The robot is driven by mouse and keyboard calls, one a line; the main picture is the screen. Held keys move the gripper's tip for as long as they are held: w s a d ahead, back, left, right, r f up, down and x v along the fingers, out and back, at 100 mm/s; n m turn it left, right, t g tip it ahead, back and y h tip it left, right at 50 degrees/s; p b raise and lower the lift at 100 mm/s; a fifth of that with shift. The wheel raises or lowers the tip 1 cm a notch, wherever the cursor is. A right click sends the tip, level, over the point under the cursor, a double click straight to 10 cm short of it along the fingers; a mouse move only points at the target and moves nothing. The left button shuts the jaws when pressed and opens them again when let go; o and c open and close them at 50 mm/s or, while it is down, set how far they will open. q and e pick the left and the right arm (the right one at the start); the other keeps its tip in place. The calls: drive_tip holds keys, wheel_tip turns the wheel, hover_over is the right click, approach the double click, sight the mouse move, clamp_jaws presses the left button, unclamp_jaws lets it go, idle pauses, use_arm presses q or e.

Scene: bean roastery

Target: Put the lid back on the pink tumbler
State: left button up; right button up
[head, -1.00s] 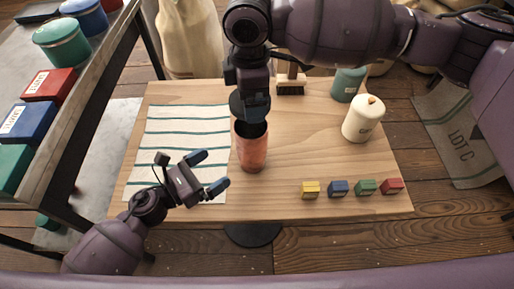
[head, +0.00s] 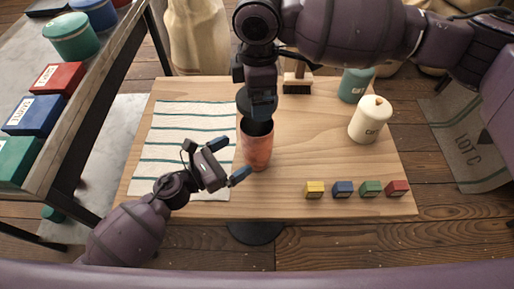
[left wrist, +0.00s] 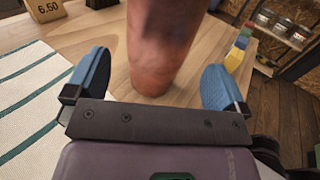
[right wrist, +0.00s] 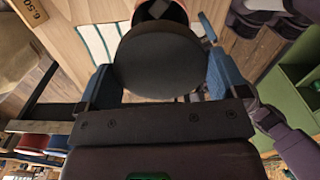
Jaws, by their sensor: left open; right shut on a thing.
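The pink tumbler (head: 257,150) stands upright on the wooden table (head: 300,150), its top open and dark inside. My left gripper (head: 236,161) is open, low beside the tumbler on its left. In the left wrist view the tumbler (left wrist: 163,45) stands between and beyond the blue fingertips, with no contact visible. My right gripper (head: 257,110) is above the tumbler's mouth. In the right wrist view it is shut on a dark round lid (right wrist: 158,62), with the tumbler's rim (right wrist: 160,8) just past it. Whether lid and rim touch is hidden in the head view.
A striped cloth (head: 165,150) lies on the left. Several small coloured blocks, including a yellow one (head: 314,189), line the front right. A shelf with tins (head: 70,36) is at left.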

sight(257, 144)
use_arm(q)
drive_tip(key=x, duration=0.7)
drive_tip(key=shift+d, duration=0.15)
drive_tip(key=c, duration=1.1)
use_arm(e)
drive_tip(key=shift+f, duration=2.45)
drive_tip(key=shift+f, duration=0.95)
drive_tip(key=shift+f, duration=0.55)
